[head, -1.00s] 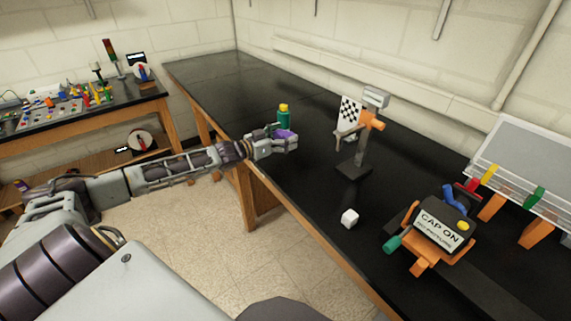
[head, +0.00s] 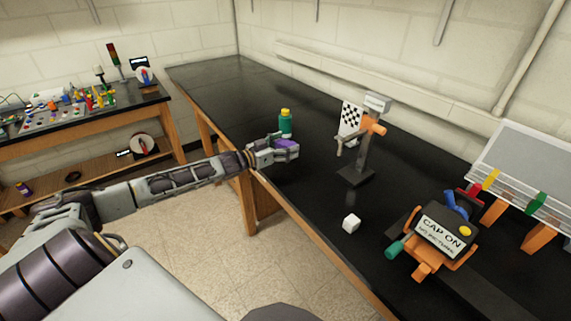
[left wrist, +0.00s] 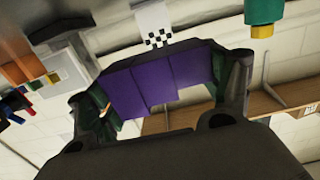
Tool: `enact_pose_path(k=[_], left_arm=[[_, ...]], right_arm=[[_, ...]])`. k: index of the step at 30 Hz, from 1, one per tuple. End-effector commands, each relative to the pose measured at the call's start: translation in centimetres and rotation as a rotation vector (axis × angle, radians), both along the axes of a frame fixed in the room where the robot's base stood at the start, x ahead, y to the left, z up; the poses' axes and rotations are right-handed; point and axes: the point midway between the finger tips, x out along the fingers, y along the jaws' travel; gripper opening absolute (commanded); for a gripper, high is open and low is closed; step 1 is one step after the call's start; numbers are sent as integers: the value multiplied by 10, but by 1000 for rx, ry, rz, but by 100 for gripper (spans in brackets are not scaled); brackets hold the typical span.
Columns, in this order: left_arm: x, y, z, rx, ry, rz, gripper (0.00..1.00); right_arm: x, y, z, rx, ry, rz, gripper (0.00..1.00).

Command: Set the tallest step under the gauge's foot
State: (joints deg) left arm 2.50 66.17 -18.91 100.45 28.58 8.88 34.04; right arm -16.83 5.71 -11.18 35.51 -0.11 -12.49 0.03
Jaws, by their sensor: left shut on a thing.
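My left gripper (head: 285,148) is shut on a purple stepped block (head: 288,144), above the near edge of the black bench. In the left wrist view the purple block (left wrist: 140,88) spans the jaws, with several purple faces at different levels. The gauge (head: 367,140) stands upright to the right of the gripper. It has a dark base plate, a post, a grey head and an orange knob, with a checkered card (head: 351,117) beside it. The gripper and block are apart from the gauge. The gauge's foot is too small to make out clearly. My right gripper is not in view.
A green bottle with a yellow cap (head: 285,123) stands just behind the gripper. Bench between block and gauge is clear.

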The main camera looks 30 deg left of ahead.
Motion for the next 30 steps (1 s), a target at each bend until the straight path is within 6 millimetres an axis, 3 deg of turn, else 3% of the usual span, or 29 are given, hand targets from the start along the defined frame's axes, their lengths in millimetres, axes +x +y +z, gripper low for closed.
enact_pose_path(k=[6,20,30], left_arm=[[0,0,-24,-2,0,0,54],[0,0,-30,-1,-1,-1,54],[1,0,-61,-3,-1,1,54]], right_arm=[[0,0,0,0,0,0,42],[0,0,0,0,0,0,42],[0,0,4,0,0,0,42]])
